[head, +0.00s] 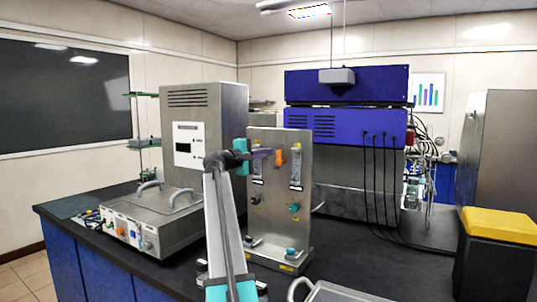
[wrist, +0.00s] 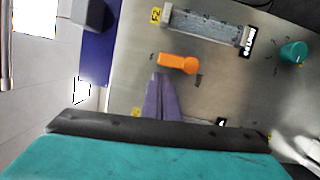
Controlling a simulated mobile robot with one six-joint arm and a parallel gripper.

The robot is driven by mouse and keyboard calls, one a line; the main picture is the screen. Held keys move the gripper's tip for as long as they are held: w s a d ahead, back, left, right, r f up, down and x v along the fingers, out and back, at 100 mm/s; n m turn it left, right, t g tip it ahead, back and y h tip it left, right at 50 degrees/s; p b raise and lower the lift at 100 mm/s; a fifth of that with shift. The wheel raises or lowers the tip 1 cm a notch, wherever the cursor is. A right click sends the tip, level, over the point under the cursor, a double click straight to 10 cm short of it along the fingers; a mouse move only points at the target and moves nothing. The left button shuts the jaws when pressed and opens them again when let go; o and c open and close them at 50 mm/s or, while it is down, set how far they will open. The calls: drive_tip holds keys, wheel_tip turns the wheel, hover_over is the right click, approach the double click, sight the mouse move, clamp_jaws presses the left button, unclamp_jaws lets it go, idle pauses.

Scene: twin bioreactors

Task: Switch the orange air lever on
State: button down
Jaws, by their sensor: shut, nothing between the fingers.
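The orange air lever (head: 280,157) is on the upper part of the upright metal panel (head: 262,190). In the head view it stands roughly upright. In the wrist view, which is turned, the lever (wrist: 178,63) lies lengthwise across the picture, with small labels at both ends. My gripper (head: 268,152) is at the left of the lever in the head view. Its purple fingers are shut together and empty, and in the wrist view the fingertips (wrist: 158,77) end just below the lever's left part. I cannot tell whether they touch it.
Flow tubes (head: 296,168) and teal knobs (head: 294,207) are on the same panel; a tube (wrist: 205,27) and a teal knob (wrist: 293,52) show in the wrist view. A grey box unit (head: 205,125) stands left. Blue units (head: 345,127) with hanging cables are behind.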

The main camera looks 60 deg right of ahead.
drive_tip(key=w+a+b, duration=0.1)
drive_tip(key=w+a, duration=0.4)
drive_tip(key=a, duration=0.5)
drive_tip(key=shift+r, duration=0.1)
idle(0.6)
